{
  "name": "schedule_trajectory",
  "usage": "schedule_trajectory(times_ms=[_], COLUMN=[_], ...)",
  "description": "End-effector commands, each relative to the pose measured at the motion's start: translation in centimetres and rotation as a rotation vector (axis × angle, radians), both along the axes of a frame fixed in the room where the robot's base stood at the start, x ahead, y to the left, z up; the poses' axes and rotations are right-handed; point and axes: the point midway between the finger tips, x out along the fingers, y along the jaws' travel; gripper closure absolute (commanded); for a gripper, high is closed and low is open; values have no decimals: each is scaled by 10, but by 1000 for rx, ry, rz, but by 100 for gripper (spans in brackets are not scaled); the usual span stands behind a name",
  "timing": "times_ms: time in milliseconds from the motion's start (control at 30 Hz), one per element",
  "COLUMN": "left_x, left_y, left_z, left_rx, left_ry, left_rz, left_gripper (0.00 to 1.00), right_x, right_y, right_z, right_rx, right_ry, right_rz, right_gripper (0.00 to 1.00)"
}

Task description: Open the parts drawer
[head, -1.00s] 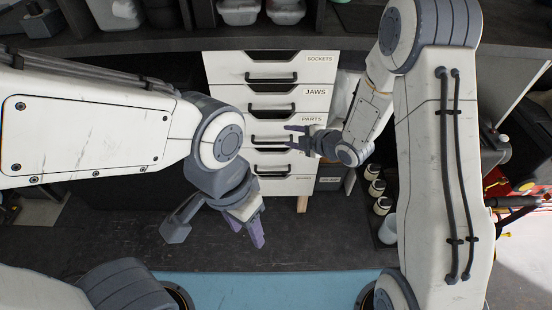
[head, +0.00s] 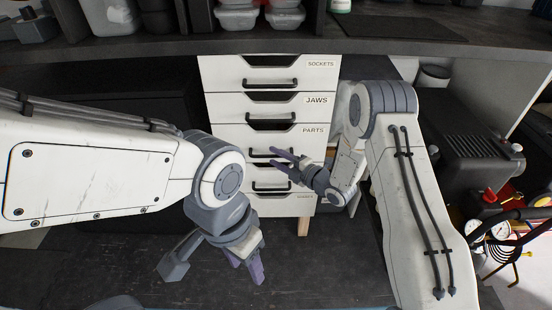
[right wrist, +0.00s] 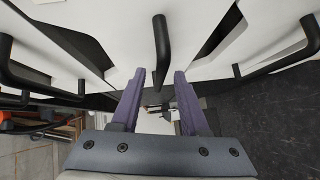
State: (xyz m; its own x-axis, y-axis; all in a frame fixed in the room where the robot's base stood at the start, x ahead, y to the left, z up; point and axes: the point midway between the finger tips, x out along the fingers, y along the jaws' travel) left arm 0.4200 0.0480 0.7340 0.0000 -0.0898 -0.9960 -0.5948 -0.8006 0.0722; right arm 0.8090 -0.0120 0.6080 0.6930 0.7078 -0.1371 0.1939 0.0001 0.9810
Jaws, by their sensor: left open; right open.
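The parts drawer (head: 291,138) is the third front down in a white drawer unit, labelled "PARTS". It looks shut. Its dark bar handle (head: 258,153) is partly hidden by my right gripper. My right gripper (head: 273,159) is open, its purple fingertips close to this handle. In the right wrist view a dark handle (right wrist: 161,48) stands ahead of the fingertips (right wrist: 157,75), between them in the picture; I see no grip on it, and contact cannot be told. My left gripper (head: 243,267) is open and empty, low in front of the unit.
The sockets drawer (head: 225,70) and jaws drawer (head: 225,105) are above, and another handle (head: 270,188) is below. Clear containers (head: 237,18) stand on the dark shelf above. A dark machine (head: 465,145) and gauges (head: 500,230) are at right. Dark floor (head: 130,265) is open at lower left.

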Motion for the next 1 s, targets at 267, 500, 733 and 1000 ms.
schedule_trajectory(times_ms=[267,500,733,1000], left_x=[0,0,0,0], left_y=[0,0,0,0], left_z=[-3,-2,-2,-2], left_rx=[0,0,0,0], left_ry=[0,0,0,0], left_rz=[0,0,0,0], left_gripper=[50,50,50,50], right_x=[10,10,10,10], right_y=[11,10,10,9], right_z=[-2,-2,-2,-2], right_rx=[0,0,0,0], right_ry=[1,1,1,1], right_rz=[0,-1,-1,-2], right_gripper=[55,78,100,100])
